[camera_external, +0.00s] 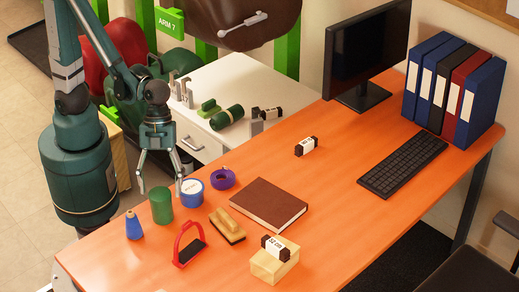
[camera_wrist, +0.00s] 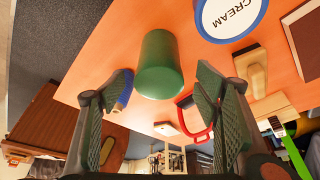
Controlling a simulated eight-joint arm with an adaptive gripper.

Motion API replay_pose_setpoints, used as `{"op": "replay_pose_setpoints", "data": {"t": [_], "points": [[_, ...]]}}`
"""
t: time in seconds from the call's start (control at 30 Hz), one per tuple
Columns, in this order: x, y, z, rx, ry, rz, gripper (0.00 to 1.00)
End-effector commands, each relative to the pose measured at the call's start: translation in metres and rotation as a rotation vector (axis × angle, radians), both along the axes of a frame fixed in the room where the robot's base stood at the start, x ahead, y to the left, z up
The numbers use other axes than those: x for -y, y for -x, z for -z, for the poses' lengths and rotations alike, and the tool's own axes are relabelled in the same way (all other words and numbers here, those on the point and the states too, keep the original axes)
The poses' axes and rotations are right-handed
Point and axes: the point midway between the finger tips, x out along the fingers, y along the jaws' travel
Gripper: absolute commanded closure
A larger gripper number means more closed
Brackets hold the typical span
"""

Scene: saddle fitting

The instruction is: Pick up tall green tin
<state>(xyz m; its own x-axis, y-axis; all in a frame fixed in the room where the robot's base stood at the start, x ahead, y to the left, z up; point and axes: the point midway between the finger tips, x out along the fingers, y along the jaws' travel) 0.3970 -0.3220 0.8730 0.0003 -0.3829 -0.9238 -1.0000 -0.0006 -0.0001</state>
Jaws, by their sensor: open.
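The tall green tin (camera_external: 161,205) stands upright on the orange desk (camera_external: 330,190), near its left end. In the wrist view the tin (camera_wrist: 159,64) shows between and beyond the fingers, with its top end facing the camera. My gripper (camera_external: 160,191) is open above the tin, its fingers spread. In the wrist view my gripper (camera_wrist: 160,90) has a dark finger on each side and nothing between the pads. I cannot tell exactly how high the fingertips are above the tin.
Close by are a blue cone-shaped object (camera_external: 134,226), a blue-and-white tin (camera_external: 191,191), a purple ring-like item (camera_external: 223,178), a red-handled item (camera_external: 187,246) and a wooden brush (camera_external: 228,226). A brown book (camera_external: 262,205) lies to the right. A wooden block (camera_external: 274,265) stands in front.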

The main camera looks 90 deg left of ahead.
Motion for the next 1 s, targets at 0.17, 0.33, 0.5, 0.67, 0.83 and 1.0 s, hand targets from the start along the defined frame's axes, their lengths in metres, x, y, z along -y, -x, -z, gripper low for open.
{"op": "replay_pose_setpoints", "data": {"t": [0.17, 0.33, 0.5, 0.67, 0.83, 1.0], "points": [[0.008, 0.001, 0.020, 0.001, 0.000, 0.002, 0.38], [0.014, 0.001, 0.033, 0.000, 0.000, 0.001, 0.38], [0.017, 0.001, 0.040, 0.000, 0.000, 0.000, 0.38], [0.017, 0.001, 0.041, 0.000, 0.000, 0.000, 0.38], [0.017, 0.001, 0.041, 0.000, 0.000, 0.000, 0.38], [0.017, 0.001, 0.041, 0.000, 0.000, 0.000, 0.38]]}}
